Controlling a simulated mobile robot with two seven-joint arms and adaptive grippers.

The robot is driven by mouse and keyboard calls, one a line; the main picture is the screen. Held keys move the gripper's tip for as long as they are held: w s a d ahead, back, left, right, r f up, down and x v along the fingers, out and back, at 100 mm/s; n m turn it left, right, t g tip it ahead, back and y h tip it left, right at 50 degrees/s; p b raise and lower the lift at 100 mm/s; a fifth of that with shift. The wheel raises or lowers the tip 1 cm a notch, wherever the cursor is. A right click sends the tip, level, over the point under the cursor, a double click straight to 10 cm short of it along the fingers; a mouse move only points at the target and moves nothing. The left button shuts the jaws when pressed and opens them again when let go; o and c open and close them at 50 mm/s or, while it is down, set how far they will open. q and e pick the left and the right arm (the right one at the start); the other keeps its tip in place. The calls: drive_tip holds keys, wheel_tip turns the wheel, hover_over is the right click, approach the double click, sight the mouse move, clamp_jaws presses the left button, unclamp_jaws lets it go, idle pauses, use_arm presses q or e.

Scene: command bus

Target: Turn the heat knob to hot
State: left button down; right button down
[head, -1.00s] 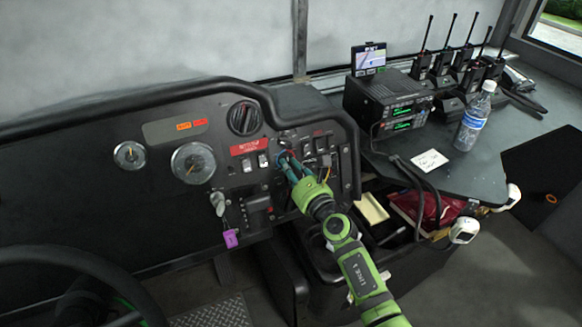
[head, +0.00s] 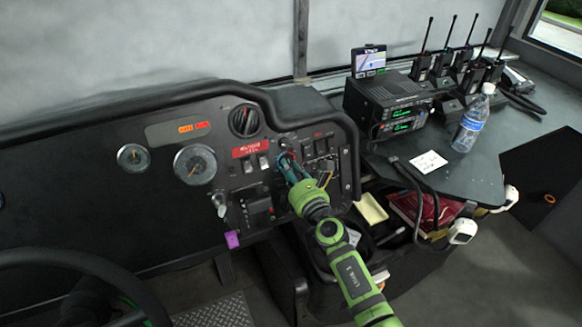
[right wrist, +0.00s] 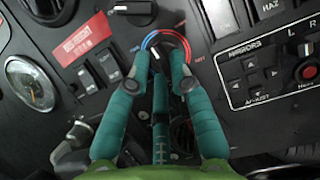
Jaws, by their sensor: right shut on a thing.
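The heat knob (right wrist: 156,56) is a small dark knob on the dashboard, ringed by a blue arc on the left and a red arc on the right marked HOT, in the right wrist view. My right gripper (right wrist: 160,75) has its teal fingers closed around the knob, and the fingers hide part of it. In the head view my right gripper (head: 289,165) reaches the panel from below right, covering most of the knob. Its exact pointer direction is hard to tell.
Rocker switches (right wrist: 98,78) lie left of the knob and a MIRRORS button panel (right wrist: 264,70) lies right. A steering wheel (head: 75,270) is at lower left. A radio (head: 390,105) and a water bottle (head: 471,120) stand on the right counter.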

drive_tip(key=m, duration=0.1)
drive_tip(key=r+m+h+p, duration=0.1)
drive_tip(key=m, duration=0.1)
drive_tip(key=shift+w+r+m+t, duration=0.2)
drive_tip(key=shift+m+t, duration=0.1)
drive_tip(key=shift+m+h+p, duration=0.4)
drive_tip(key=shift+m+h, duration=0.3)
drive_tip(key=shift+m, duration=0.6)
drive_tip(key=shift+d, duration=0.1)
drive_tip(key=c, duration=1.2)
unclamp_jaws()
drive_tip(key=shift+s+f, duration=0.1)
drive_tip(key=shift+f, duration=0.25)
drive_tip(key=shift+s, duration=0.15)
